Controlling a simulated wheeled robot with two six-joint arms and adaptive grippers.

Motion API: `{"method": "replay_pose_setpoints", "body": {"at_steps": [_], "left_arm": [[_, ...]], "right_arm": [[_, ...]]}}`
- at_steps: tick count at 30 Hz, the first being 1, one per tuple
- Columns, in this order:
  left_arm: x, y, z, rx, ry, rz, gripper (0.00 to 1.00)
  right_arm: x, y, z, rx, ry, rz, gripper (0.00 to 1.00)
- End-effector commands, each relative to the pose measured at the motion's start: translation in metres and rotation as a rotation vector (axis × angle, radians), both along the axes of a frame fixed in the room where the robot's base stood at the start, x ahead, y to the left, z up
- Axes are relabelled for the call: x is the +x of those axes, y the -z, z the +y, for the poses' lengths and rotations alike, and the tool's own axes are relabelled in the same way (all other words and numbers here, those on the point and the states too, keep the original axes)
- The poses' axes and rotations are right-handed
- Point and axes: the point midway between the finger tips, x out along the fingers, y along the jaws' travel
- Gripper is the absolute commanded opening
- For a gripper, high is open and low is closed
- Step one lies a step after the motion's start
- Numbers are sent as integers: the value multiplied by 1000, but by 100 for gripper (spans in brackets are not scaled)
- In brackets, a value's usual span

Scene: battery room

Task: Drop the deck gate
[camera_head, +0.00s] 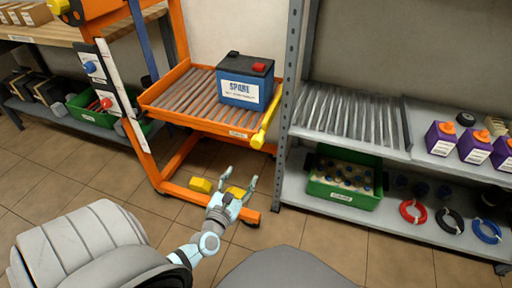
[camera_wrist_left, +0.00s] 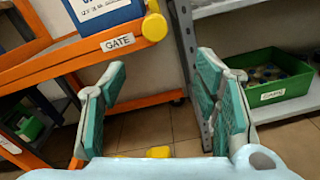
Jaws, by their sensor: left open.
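The deck gate (camera_head: 271,113) is a yellow bar along the right edge of the orange roller deck (camera_head: 172,112), with a yellow knob at its near end. The knob (camera_wrist_left: 154,27) shows at the top of the left wrist view, beside a label reading GATE. A blue battery (camera_head: 245,90) marked SPARE, with a dark top and red cap, sits on the rollers, left of the gate. My left gripper (camera_head: 238,183) is open and empty, in front of and below the deck and apart from the gate. My right gripper is out of view.
A grey shelf rack (camera_head: 290,115) stands right of the deck, with empty rollers (camera_head: 350,115), a green bin (camera_head: 343,180), purple bottles and cable coils. A workbench (camera_head: 40,33) is at left. Yellow parts (camera_head: 200,185) show low on the orange frame. The tiled floor in front is clear.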

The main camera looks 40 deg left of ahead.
Motion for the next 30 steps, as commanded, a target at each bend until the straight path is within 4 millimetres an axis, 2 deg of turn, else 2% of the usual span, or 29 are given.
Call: {"method": "replay_pose_setpoints", "body": {"at_steps": [1,5,10,15,18,23,30], "left_arm": [[3,0,2,-60,-10,-43,56],[18,-11,8,-114,-19,-79,56],[61,-11,23,-112,-18,-78,56],[107,-9,38,-108,-16,-75,56],[125,-8,44,-109,-16,-73,56],[138,-10,49,-110,-14,-72,56],[140,-11,49,-109,-15,-70,56]], "right_arm": [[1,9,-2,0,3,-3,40],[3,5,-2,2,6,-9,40],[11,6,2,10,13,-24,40],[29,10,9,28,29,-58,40],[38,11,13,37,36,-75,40],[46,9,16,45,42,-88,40],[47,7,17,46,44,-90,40]]}}
